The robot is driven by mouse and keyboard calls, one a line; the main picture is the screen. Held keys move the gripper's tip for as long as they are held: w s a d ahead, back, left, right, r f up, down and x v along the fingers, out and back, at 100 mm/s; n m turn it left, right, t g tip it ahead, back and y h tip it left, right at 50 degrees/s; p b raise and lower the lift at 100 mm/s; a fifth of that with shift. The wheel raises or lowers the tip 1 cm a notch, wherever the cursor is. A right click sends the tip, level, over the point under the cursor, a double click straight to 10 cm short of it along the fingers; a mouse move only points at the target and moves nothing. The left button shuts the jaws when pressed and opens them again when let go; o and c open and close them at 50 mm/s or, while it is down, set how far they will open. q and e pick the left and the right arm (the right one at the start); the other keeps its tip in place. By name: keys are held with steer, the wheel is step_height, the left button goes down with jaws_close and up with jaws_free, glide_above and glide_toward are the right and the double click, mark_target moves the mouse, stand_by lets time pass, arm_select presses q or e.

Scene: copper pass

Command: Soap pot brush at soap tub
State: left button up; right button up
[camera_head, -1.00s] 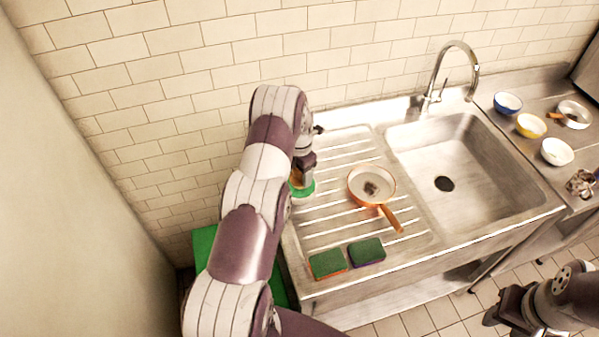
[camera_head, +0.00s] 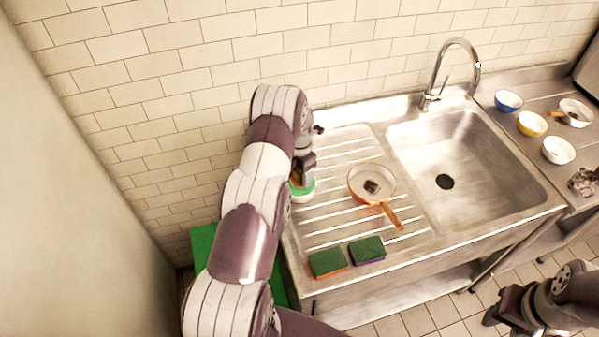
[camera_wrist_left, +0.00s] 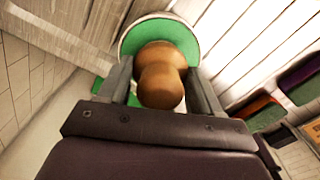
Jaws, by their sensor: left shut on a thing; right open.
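The pot brush (camera_wrist_left: 161,80) has a rounded brown knob, which sits between the fingers of my left gripper (camera_wrist_left: 163,88) in the left wrist view. My left gripper (camera_head: 303,172) is shut on it, over the left end of the drainboard. A round green and white thing, which looks like the soap tub (camera_head: 303,196), shows right below the gripper. It also shows behind the knob in the left wrist view (camera_wrist_left: 160,24). The bristles are hidden, and I cannot tell whether they touch the soap. My right gripper (camera_head: 497,311) is open and empty at the lower right, off the counter.
A copper pan (camera_head: 372,183) with a dark stain lies on the drainboard. Two green-topped sponges (camera_head: 328,263) (camera_head: 367,250) lie at its front edge. The sink (camera_head: 460,165) is empty. Several bowls, a small pan (camera_head: 574,112) and a crumpled scourer (camera_head: 583,182) stand at right.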

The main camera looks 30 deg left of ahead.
arm_select(q)
steer(key=shift+f, duration=0.1)
stand_by(1.1)
steer(key=shift+r+p, duration=1.6)
steer(key=shift+r, duration=1.95)
